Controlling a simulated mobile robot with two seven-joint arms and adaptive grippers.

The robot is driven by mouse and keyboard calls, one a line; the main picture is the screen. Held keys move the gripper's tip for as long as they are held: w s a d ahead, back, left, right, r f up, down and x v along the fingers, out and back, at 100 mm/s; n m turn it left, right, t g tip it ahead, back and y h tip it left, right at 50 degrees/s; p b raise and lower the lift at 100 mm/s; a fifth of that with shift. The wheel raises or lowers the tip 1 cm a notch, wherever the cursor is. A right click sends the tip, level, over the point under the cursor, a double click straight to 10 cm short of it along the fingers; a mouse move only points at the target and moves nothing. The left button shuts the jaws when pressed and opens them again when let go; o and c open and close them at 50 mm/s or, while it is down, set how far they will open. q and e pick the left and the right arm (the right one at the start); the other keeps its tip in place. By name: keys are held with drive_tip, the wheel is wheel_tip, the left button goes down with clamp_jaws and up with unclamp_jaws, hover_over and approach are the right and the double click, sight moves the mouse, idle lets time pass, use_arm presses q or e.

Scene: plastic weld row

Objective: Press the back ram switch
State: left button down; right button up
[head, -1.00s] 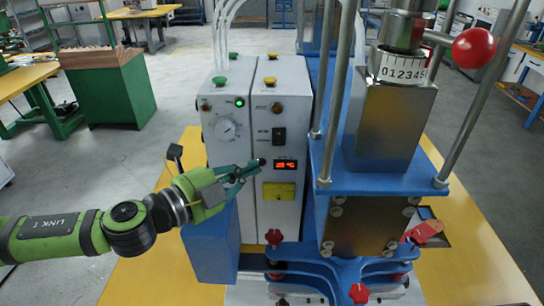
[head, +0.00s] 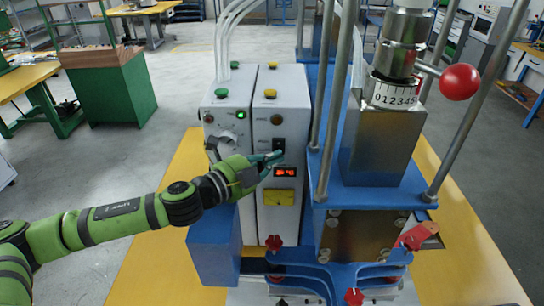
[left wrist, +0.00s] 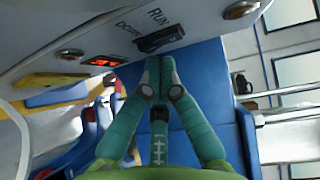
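A black rocker switch (head: 278,145) sits on the right-hand white control box (head: 280,103), above the red digital display (head: 285,173). In the left wrist view the switch (left wrist: 160,38) lies beside lettering that seems to read RUN and DOWN. My left gripper (head: 278,157) has its teal fingers together and empty, just below the switch in the head view. In the left wrist view its fingertips (left wrist: 161,80) point at the switch, with a small gap seeming to show between. I cannot tell which way the rocker is set. My right gripper is not in view.
A dial (head: 224,138) and a lit green lamp (head: 241,115) are on the left-hand box. The blue press (head: 375,193) with a metal column and red ball knob (head: 460,82) stands close on the right. Red star knobs (head: 274,241) stick out below.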

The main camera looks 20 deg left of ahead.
use_arm(q)
drive_tip(key=b, duration=0.2)
drive_tip(key=shift+w+a+f+m+t+b, duration=0.15)
drive_tip(key=shift+w+f+m+t+b, duration=0.1)
drive_tip(key=shift+w+m+t+b, duration=0.15)
drive_tip(key=shift+s+a, duration=0.1)
drive_tip(key=shift+v, duration=5.85)
drive_tip(key=shift+a+f, duration=0.1)
